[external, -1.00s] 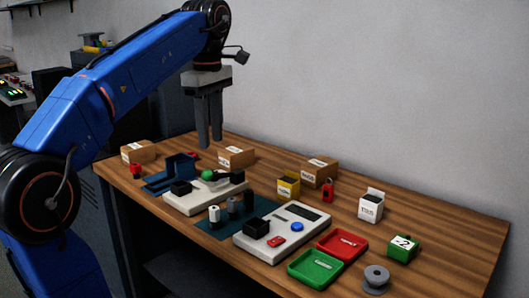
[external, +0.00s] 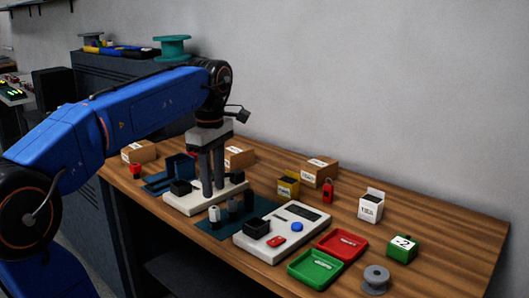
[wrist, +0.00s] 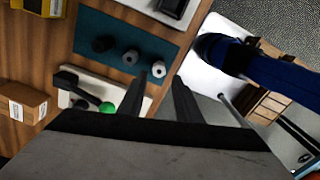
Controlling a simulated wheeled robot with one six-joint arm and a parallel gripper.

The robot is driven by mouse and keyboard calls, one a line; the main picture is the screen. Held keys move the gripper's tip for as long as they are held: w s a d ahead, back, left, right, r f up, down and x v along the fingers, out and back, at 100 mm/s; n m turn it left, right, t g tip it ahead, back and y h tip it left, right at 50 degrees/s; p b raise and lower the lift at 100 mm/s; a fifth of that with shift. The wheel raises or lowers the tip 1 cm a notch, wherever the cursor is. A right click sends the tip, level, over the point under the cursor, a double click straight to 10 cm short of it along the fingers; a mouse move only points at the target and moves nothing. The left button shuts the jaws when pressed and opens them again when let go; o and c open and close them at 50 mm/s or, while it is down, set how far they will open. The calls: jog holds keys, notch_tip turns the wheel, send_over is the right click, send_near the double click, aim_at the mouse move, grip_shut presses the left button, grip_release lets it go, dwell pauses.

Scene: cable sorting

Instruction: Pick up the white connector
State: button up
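The white connector (external: 214,215) is a small upright cylinder at the front left of a dark teal mat (external: 213,231). In the wrist view it shows as a pale ringed cylinder (wrist: 159,69), at the end of a row with a grey one (wrist: 130,57) and a black one (wrist: 103,43). My gripper (external: 213,190) points down over the white device left of the mat, behind the connector in the external view. Its two fingers are apart with nothing between them. In the wrist view my gripper (wrist: 160,76) has its fingertips near the connector in the picture, but not around it.
The white device (external: 180,206) with a black block stands left of the mat. A second white device (external: 250,245) is to the right. Red (external: 358,254) and green trays (external: 332,275) lie further right. Cardboard boxes (external: 320,174) line the back. The right tabletop has free room.

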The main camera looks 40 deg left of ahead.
aim_at(215, 207)
jog(key=shift+a+f, duration=0.15)
jog(key=shift+f, duration=4.65)
grip_shut()
jog(key=shift+r, duration=0.1)
